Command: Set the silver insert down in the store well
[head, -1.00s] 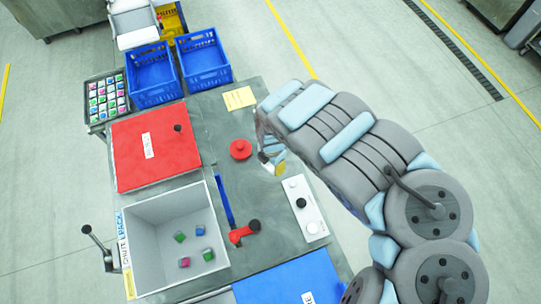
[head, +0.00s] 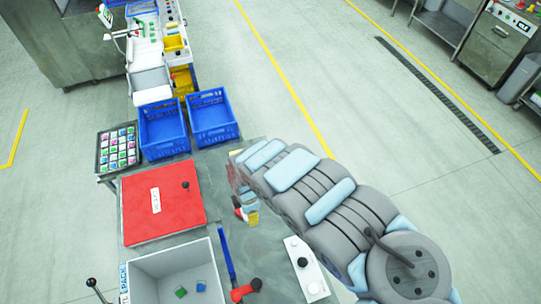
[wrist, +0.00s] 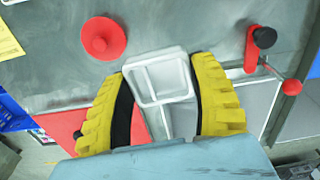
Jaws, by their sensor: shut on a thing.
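My gripper (wrist: 163,98) has two yellow ribbed fingers and is shut on the silver insert (wrist: 165,80), a pale, square, open-topped cup with a divider inside. It holds the insert above the grey bench top (wrist: 190,25). In the head view my gripper (head: 249,212) is over the bench, and my arm covers much of the area behind it. I cannot make out the store well in either view. A red round knob (wrist: 103,38) is left of and beyond the insert in the wrist view. In the head view it is mostly hidden behind my gripper.
A red-handled lever (wrist: 262,48) stands on the right in the wrist view. A red lid (head: 160,205), a grey bin (head: 150,264) with small cubes and a white button panel (head: 306,268) surround the bench area. Blue crates (head: 212,112) stand at the back.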

